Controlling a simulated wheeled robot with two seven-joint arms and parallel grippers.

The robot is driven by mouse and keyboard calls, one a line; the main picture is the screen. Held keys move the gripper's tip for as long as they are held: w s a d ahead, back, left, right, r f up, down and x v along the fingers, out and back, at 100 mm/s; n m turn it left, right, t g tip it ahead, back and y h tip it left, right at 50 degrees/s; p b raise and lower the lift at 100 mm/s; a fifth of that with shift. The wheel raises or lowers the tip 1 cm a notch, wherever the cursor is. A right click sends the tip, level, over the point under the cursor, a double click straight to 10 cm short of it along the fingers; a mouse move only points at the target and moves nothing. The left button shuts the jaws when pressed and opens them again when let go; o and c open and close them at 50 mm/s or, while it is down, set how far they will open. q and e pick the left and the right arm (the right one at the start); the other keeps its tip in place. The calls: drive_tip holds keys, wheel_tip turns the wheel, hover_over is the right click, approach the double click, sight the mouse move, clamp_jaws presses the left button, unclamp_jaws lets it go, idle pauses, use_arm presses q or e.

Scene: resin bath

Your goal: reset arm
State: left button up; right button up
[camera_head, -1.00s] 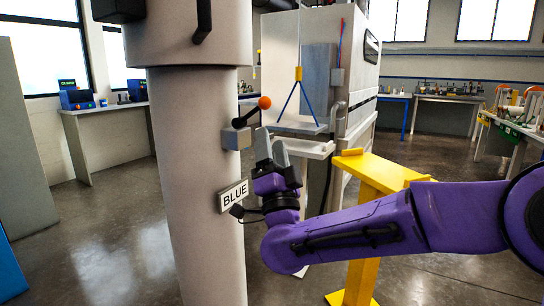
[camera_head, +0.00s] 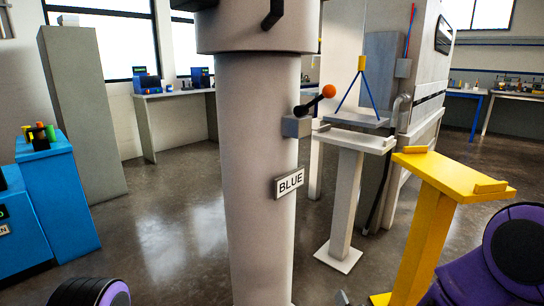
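My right arm shows at the lower right as a purple and black joint, with its gripper out of clear view. My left arm shows only as a dark rounded part with a purple ring at the bottom left edge, and its gripper is not in view.
A yellow stand (camera_head: 445,177) is close by my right arm. A blue cabinet (camera_head: 60,190) with small coloured items is at left. Open floor lies left of the column.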

drive_tip(key=s+d+f+g+h, duration=0.1)
drive_tip(key=s+d+f+g, duration=0.25)
drive_tip(key=s+f, duration=0.6)
drive_tip(key=s+d+f+g+h, duration=0.1)
drive_tip(key=s+d+f+g, duration=0.4)
drive_tip(key=s, duration=0.7)
drive_tip(key=s+d+f+g+h, duration=0.1)
drive_tip(key=s+d+f+g, duration=0.1)
drive_tip(key=s+f, duration=0.75)
wheel_tip(320, 180, up, 20)
drive_tip(key=p, duration=1.9)
drive_tip(key=shift+s+a+r+n, duration=0.2)
drive_tip(key=shift+s+n, duration=0.2)
drive_tip(key=shift+s, duration=0.05)
